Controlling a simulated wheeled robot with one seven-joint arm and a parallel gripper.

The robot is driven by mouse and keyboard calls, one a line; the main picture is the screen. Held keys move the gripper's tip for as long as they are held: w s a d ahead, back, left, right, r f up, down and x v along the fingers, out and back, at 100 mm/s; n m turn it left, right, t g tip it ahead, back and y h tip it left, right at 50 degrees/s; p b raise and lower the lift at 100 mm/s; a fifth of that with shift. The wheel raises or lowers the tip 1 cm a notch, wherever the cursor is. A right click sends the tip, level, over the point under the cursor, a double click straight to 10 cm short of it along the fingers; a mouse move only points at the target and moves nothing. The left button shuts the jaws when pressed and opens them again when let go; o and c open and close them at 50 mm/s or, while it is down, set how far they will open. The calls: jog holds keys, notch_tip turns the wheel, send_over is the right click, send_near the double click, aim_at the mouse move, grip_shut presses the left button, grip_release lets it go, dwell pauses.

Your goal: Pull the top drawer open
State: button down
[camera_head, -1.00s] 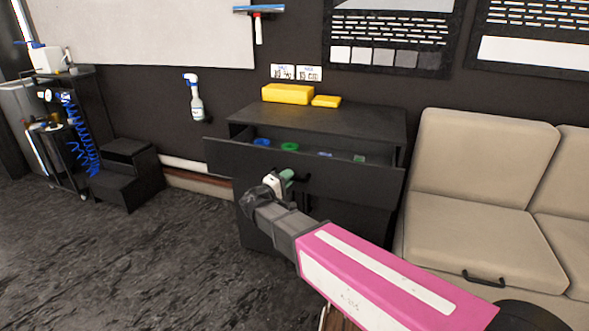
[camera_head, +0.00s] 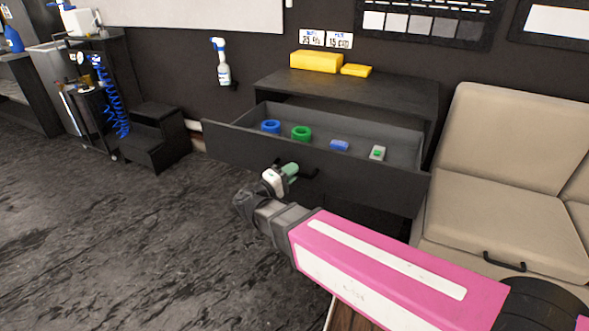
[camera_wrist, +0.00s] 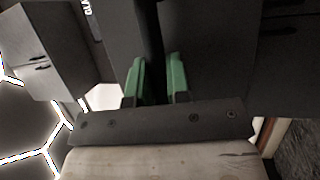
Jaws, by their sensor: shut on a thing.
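The top drawer (camera_head: 350,182) of the black cabinet (camera_head: 350,92) is pulled well out, and its inside shows. My gripper (camera_head: 290,171) is at the drawer's front, shut on the black drawer handle (camera_head: 311,174). In the wrist view my green fingers (camera_wrist: 157,80) stand a little apart against the dark drawer front.
In the drawer lie a blue ring (camera_head: 271,126), a green ring (camera_head: 301,132), a blue roll (camera_head: 339,146) and a small grey-green item (camera_head: 378,152). Yellow blocks (camera_head: 316,61) sit on top. A beige sofa (camera_head: 510,170) stands close on the right. Floor at left is clear.

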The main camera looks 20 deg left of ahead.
dwell(0.3)
jog(key=c, duration=1.1)
grip_release()
jog(key=shift+s+a, duration=0.1)
jog(key=v, duration=1)
jog(key=shift+s+a+f, duration=0.15)
jog(key=shift+s+a, duration=0.05)
jog(key=shift+s, duration=0.05)
